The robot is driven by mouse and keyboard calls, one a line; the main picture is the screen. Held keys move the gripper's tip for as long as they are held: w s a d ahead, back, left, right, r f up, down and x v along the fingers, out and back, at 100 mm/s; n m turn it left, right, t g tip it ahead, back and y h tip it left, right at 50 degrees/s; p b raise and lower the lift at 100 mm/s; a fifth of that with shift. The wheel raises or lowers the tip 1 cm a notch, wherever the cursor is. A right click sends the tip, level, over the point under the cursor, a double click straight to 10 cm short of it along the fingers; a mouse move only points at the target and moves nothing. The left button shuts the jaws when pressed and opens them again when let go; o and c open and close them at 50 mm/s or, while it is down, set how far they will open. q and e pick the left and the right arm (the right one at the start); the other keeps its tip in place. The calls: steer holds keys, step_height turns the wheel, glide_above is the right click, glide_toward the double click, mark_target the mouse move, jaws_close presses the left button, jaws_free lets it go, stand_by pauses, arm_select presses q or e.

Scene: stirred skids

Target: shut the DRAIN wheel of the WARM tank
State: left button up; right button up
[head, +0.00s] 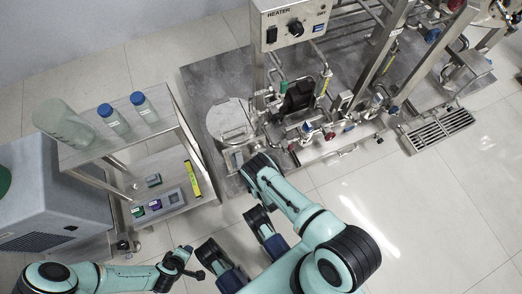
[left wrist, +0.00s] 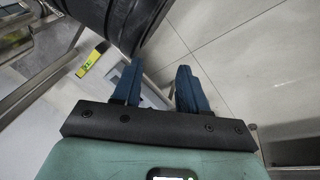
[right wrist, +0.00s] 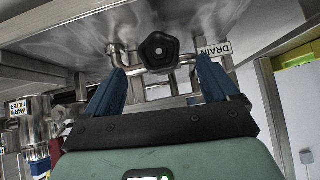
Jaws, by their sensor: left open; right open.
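A black, lobed wheel (right wrist: 157,52) sits under a steel tank or deck in the right wrist view, with a white DRAIN label (right wrist: 213,50) to its right. My right gripper (right wrist: 161,68) is open and faces the wheel, which shows between and just beyond its fingertips. I see no contact.
A WARM FILTER label (right wrist: 17,110) is at the left in the right wrist view. A steel cart (head: 85,155) with blue-capped bottles stands left of the skid. Pipes and valves (head: 310,130) lie right of my right wrist. A floor grate (head: 440,130) is farther right.

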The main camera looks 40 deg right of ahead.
arm_select(q)
steer(key=shift+h, duration=0.3)
steer(key=shift+s+d+r+p, duration=0.2)
steer(key=shift+d+r+p, duration=0.15)
steer(key=shift+r, duration=0.2)
steer(key=shift+s+d+r+p, duration=0.3)
steer(key=shift+r+p, duration=0.1)
steer(key=shift+r, duration=0.2)
steer(key=shift+s+d+r+p, duration=0.15)
steer(key=shift+d+r+p, duration=0.2)
steer(key=shift+r, duration=0.2)
arm_select(e)
steer(key=d+v, duration=0.1)
steer(key=v, duration=0.5)
steer(key=shift+a, duration=0.55)
arm_select(q)
steer(key=shift+a, duration=0.1)
